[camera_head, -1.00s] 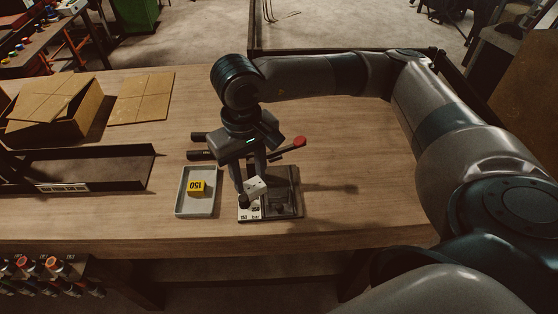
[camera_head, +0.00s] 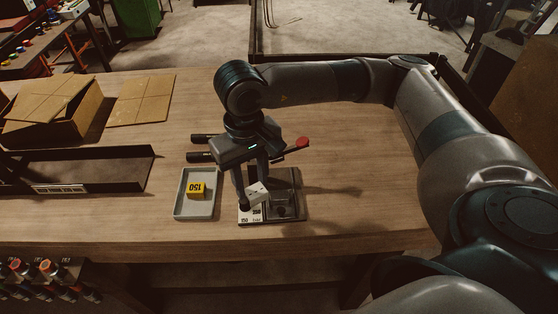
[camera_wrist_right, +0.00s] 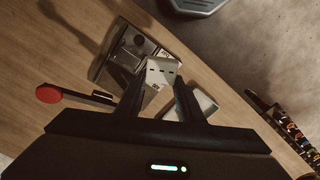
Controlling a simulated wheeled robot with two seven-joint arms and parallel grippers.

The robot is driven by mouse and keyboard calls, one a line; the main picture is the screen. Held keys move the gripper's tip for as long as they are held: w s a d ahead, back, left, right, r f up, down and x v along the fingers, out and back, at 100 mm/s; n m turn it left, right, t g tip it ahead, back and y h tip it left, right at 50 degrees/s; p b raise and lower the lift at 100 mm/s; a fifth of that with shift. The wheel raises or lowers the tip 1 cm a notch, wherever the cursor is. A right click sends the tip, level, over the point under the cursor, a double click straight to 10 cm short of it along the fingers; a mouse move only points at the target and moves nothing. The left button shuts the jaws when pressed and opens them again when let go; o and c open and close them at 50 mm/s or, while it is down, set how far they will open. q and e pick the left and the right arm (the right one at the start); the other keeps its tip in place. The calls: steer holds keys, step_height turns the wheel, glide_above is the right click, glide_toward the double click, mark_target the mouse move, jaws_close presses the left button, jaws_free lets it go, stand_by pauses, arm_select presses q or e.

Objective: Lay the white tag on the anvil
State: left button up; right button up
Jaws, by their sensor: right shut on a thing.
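My right gripper (camera_head: 254,192) is shut on the white tag (camera_head: 259,191), a small white block with dark marks. The tag sits tilted between the fingertips, above the left part of the crimper (camera_head: 299,209). In the right wrist view the white tag (camera_wrist_right: 161,70) shows between the fingers of my right gripper (camera_wrist_right: 158,88), beside a grey block on the crimper's dark base (camera_wrist_right: 108,68). I cannot tell for sure which part is the anvil, or whether the tag touches anything below. My left gripper is not in view.
The table right of the crimper is clear.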

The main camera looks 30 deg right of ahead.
steer(key=d+m+b, duration=0.1)
steer(key=d+m, duration=0.1)
steer(key=d+r+m, duration=0.1)
steer(key=d, duration=0.2)
steer(key=d+m+b, duration=0.1)
steer(key=d+m, duration=0.1)
steer(key=shift+w+d+r+m+b, duration=0.1)
steer(key=shift+d+r+m+b, duration=0.1)
steer(key=shift+r+m+b, duration=0.15)
steer(key=shift+f+b, duration=0.6)
steer(key=shift+f, duration=2.35)
steer(key=shift+f+b, duration=0.9)
steer(key=shift+b, duration=0.15)
